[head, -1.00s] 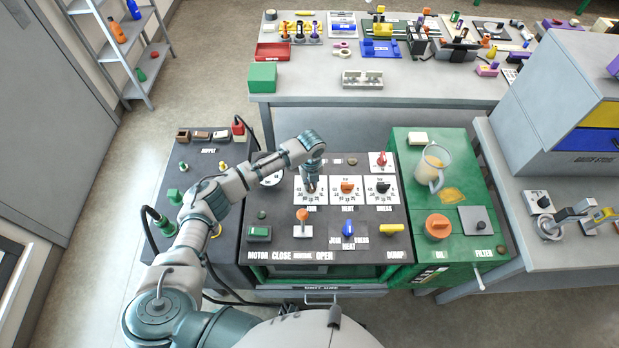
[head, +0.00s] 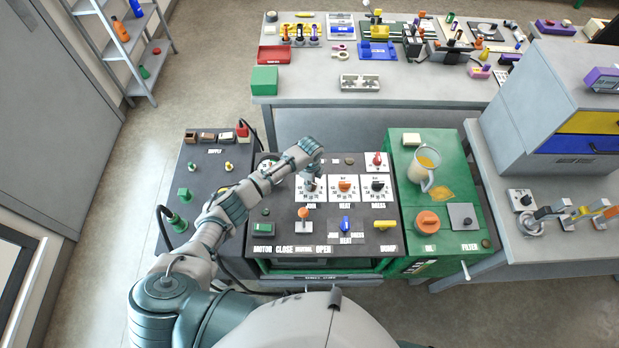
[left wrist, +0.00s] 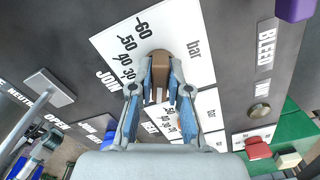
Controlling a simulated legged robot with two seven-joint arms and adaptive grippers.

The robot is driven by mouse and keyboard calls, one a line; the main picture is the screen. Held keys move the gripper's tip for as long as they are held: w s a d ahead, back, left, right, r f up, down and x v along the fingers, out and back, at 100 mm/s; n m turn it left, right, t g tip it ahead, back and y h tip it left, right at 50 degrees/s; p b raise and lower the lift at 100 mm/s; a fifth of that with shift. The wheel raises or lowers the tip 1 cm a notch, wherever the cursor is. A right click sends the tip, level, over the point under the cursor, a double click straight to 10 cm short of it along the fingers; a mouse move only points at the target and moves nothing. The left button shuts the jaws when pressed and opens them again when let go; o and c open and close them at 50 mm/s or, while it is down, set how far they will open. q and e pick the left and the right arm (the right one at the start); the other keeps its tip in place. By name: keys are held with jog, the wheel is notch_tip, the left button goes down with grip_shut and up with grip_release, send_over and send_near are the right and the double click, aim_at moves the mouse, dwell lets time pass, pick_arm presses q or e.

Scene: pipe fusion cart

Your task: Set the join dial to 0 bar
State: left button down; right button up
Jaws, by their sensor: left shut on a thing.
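The join dial is a knob on a white plate (head: 301,194) marked JOIN, at the left of a row of three dials on the dark panel. My left gripper (head: 311,182) is over it, pointing down, and covers most of the knob. In the left wrist view the brown knob (left wrist: 160,57) stands between the blue-padded fingertips of my left gripper (left wrist: 160,82), which are closed on it. Scale marks 30 to 60 and the word bar show on the plate there. The lower marks are hidden, and I cannot read the setting. My right gripper is not in view.
The heat dial (head: 345,186) and dress dial (head: 377,185) stand close to the right. An orange-topped lever (head: 303,213), a blue knob (head: 345,224) and a yellow handle (head: 384,224) are nearer. A green unit with a jug (head: 423,168) stands to the right.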

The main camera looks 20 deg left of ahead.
pick_arm(q)
jog(key=n+p, duration=0.1)
jog(key=n, duration=0.1)
jog(key=n+p, duration=0.1)
jog(key=shift+a+r+n, duration=0.1)
jog(key=shift+a+n, duration=0.1)
jog(key=shift+n, duration=0.2)
jog(key=shift+n+p, duration=0.35)
jog(key=shift+n, duration=0.25)
jog(key=c, duration=1.3)
grip_release()
jog(key=shift+o, duration=0.9)
jog(key=shift+w+f, duration=0.1)
jog(key=shift+f, duration=0.1)
jog(key=shift+r, duration=0.1)
